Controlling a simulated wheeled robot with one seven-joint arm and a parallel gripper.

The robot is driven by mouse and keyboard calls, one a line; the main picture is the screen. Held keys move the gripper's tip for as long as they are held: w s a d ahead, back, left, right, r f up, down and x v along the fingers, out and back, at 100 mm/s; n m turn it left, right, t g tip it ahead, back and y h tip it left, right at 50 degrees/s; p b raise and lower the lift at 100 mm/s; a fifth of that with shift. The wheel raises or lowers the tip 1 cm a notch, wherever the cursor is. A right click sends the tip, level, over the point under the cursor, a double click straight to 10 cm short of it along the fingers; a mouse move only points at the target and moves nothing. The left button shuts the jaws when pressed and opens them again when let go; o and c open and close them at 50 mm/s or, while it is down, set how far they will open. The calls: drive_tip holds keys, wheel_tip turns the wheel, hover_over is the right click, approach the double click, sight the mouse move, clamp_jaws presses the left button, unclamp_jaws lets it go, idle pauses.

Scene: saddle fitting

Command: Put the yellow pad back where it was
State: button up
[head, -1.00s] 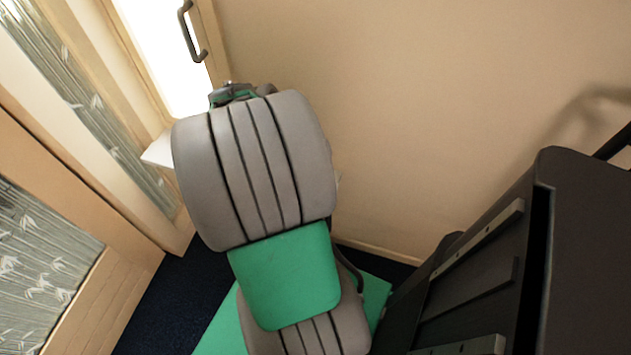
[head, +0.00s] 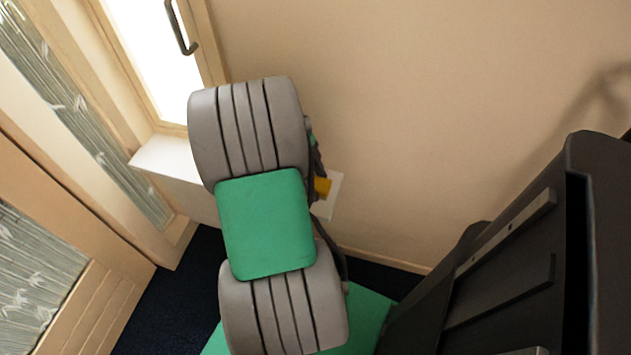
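A small part of a yellow thing (head: 322,187), likely the yellow pad, shows just right of my arm in the head view. It appears over or against a pale surface (head: 334,197); most of both is hidden behind my arm. Dark parts of my arm's end (head: 314,158) show along the arm's right edge, close to the yellow thing. My gripper's fingers are hidden, so I cannot tell whether they are open or touch the yellow thing. The saddle fitting cannot be made out.
A white ledge (head: 170,163) sticks out left of my arm, below a bright glazed panel (head: 150,60) with a grey handle (head: 181,28). A large black piece with metal strips (head: 505,235) stands at the right. A plain beige wall (head: 420,110) is behind. Dark floor (head: 185,295) shows at lower left.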

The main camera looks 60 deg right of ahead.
drive_tip(key=shift+o, duration=1)
drive_tip(key=d+p+v, duration=0.1)
drive_tip(key=p+v, duration=0.2)
drive_tip(key=v, duration=0.9)
drive_tip(key=w+a+r+n+t+h, duration=0.1)
drive_tip(key=w+a+r+n+t, duration=0.15)
drive_tip(key=w+a+n, duration=0.7)
drive_tip(key=w+a+r+n+t, duration=0.1)
drive_tip(key=a+n+t, duration=0.1)
drive_tip(key=a+n, duration=0.9)
drive_tip(key=w+a+r+n+t+y, duration=0.1)
drive_tip(key=w+a+n+t, duration=0.1)
drive_tip(key=a+n, duration=0.9)
drive_tip(key=n, duration=0.2)
drive_tip(key=shift+w+a+n+y+b, duration=0.2)
drive_tip(key=shift+a+n+y+b, duration=0.1)
drive_tip(key=shift+a+n, duration=0.1)
